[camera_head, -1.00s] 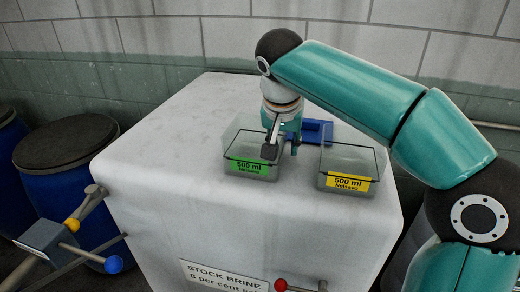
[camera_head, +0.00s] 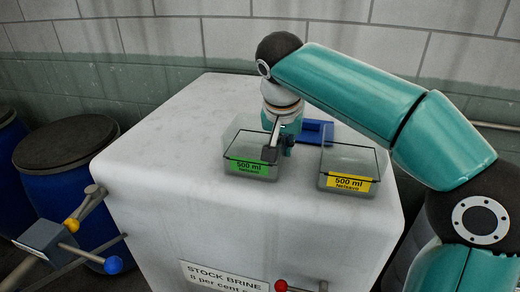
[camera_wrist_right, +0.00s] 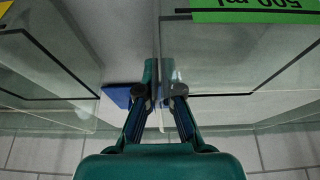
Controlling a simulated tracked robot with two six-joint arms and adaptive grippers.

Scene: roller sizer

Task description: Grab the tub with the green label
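The tub with the green label (camera_head: 249,168) is a clear, open-topped box on top of the white tank. In the right wrist view its green label (camera_wrist_right: 255,13) shows upside down at the upper right. My right gripper (camera_head: 280,149) reaches down from above at the tub's right wall. One finger is inside the tub and one outside. In the right wrist view the fingers (camera_wrist_right: 160,92) are closed in on the thin wall between them. The tub rests on the tank top. My left gripper is not in view.
A similar tub with a yellow label (camera_head: 347,181) stands close on the right. A blue object (camera_head: 318,131) lies behind the tubs. The white tank top (camera_head: 165,160) is clear on the left. Blue drums (camera_head: 70,185) stand at the left.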

